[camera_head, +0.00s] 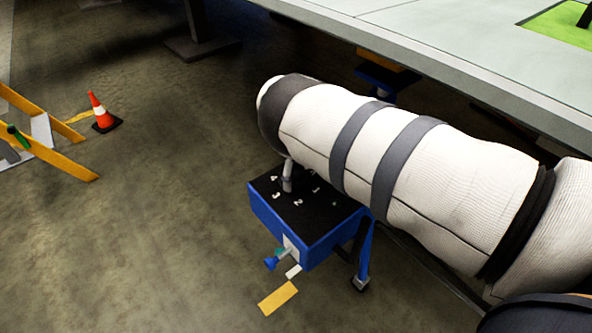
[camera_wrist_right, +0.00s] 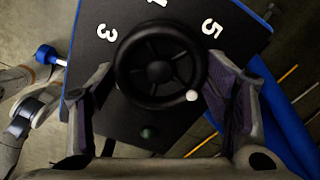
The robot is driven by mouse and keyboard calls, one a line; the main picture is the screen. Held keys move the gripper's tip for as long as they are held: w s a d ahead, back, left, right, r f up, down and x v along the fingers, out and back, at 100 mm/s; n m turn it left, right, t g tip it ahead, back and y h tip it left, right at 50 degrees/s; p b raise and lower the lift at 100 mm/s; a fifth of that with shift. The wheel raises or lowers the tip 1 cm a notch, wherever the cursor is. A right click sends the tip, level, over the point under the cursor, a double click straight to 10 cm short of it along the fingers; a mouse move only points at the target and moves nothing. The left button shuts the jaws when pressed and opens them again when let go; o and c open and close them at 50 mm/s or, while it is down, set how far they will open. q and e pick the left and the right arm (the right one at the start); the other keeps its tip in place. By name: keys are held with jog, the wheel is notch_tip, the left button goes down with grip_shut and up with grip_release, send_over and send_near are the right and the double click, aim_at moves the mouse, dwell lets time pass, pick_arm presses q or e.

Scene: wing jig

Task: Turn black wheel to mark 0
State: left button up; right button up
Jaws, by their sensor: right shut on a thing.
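The black wheel (camera_wrist_right: 160,65), a round spoked handwheel, lies over the black top of a blue box in the right wrist view. A small white knob (camera_wrist_right: 192,96) sits at its lower right rim. White numbers 3, 5 and a partly covered 4 stand around it; I see no 0. My right gripper (camera_wrist_right: 160,85) is shut on the wheel, one finger on each side. In the head view the box (camera_head: 280,228) shows numbers 1 to 4. There my right arm hides the wheel and most of the gripper; only a pale finger part (camera_head: 287,176) shows. My left gripper is not in view.
A blue-ended handle (camera_head: 271,263) sticks out of the box's front, with a yellow plate (camera_head: 278,298) below it. A large grey wing surface (camera_head: 470,45) is behind my arm. A traffic cone (camera_head: 98,108) and yellow frame (camera_head: 50,150) stand left; floor between is clear.

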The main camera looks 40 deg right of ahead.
aim_at(295, 174)
jog(key=shift+n, duration=0.5)
dwell(0.3)
jog(key=o, duration=1.2)
jog(key=shift+c, duration=0.2)
notch_tip(295, 174, up, 8)
jog(key=shift+f, duration=0.25)
